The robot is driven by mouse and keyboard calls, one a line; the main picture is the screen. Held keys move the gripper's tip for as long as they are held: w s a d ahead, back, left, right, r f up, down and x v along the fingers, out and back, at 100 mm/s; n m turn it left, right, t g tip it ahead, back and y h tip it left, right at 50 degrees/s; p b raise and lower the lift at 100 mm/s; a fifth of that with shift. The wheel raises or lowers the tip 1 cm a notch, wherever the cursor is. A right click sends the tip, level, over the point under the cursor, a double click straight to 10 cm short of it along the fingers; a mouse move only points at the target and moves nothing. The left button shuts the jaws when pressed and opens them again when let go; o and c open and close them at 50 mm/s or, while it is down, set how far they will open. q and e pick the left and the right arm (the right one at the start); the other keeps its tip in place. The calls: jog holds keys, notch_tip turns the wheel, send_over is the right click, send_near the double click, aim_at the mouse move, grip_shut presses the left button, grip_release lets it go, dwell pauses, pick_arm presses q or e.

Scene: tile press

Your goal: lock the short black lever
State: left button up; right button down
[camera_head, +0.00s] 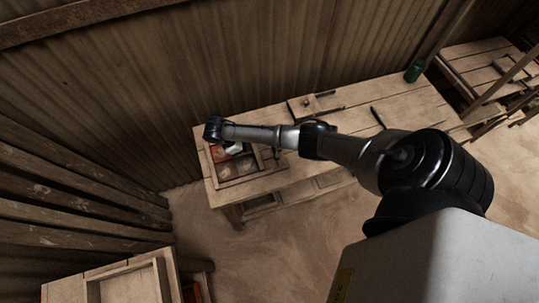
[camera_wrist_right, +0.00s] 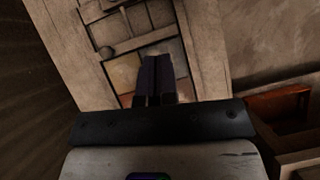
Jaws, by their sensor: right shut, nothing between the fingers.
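My right gripper (camera_head: 234,148) is over the left end of the wooden workbench (camera_head: 284,172), above a compartmented wooden tray (camera_head: 262,178). In the right wrist view its two dark fingers (camera_wrist_right: 157,60) are together with nothing between them, above the tray's tile-like panels. I cannot make out a short black lever for certain in either view. My fingers and wrist hide part of the tray. My left gripper is not in view.
A small wooden board (camera_head: 303,107) with dark parts and a thin dark stick (camera_head: 377,117) lie on the bench. Corrugated walls (camera_head: 240,60) rise behind and left. Another wooden piece (camera_head: 75,290) stands at the lower left.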

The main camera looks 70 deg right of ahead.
jog(key=x, duration=0.9)
jog(key=shift+s+f, duration=0.1)
jog(key=shift+s+d+f, duration=0.75)
jog(key=shift+s+f, duration=0.1)
jog(key=shift+s, duration=0.25)
jog(key=shift+s+d+f+p, duration=0.3)
jog(key=shift+s+p, duration=0.05)
jog(key=shift+s, duration=0.05)
jog(key=shift+s+d+f, duration=0.1)
jog(key=shift+s, duration=0.05)
